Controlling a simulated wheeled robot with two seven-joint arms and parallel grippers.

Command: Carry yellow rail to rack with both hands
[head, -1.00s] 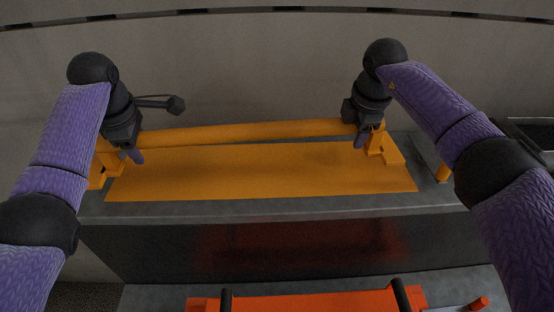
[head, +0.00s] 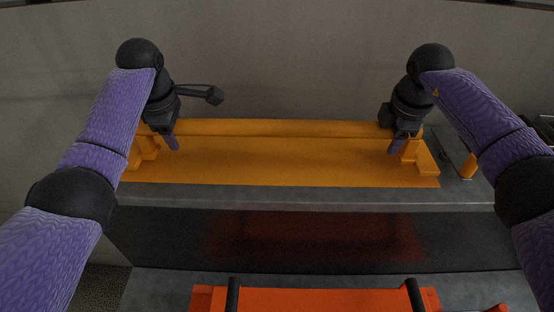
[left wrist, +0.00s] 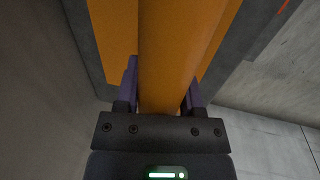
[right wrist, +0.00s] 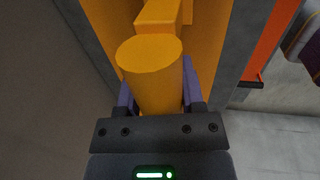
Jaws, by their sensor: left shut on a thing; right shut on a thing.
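The yellow rail (head: 285,129) is a long round bar lying level across the back edge of a flat yellow panel (head: 290,163). Yellow brackets stand at both ends, one at the left (head: 145,153) and one at the right (head: 414,153). My left gripper (head: 165,137) is shut around the rail's left part, and its fingers straddle the rail in the left wrist view (left wrist: 165,70). My right gripper (head: 396,141) is shut around the right part; the rail's round end (right wrist: 150,55) shows in the right wrist view, close to a bracket (right wrist: 160,18). Whether the rail touches the brackets is unclear.
The panel lies on a grey bench (head: 290,194) against a plain wall (head: 290,60). In front, lower down, is an orange piece with black handles (head: 320,298). A short yellow post (head: 468,166) stands to the right.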

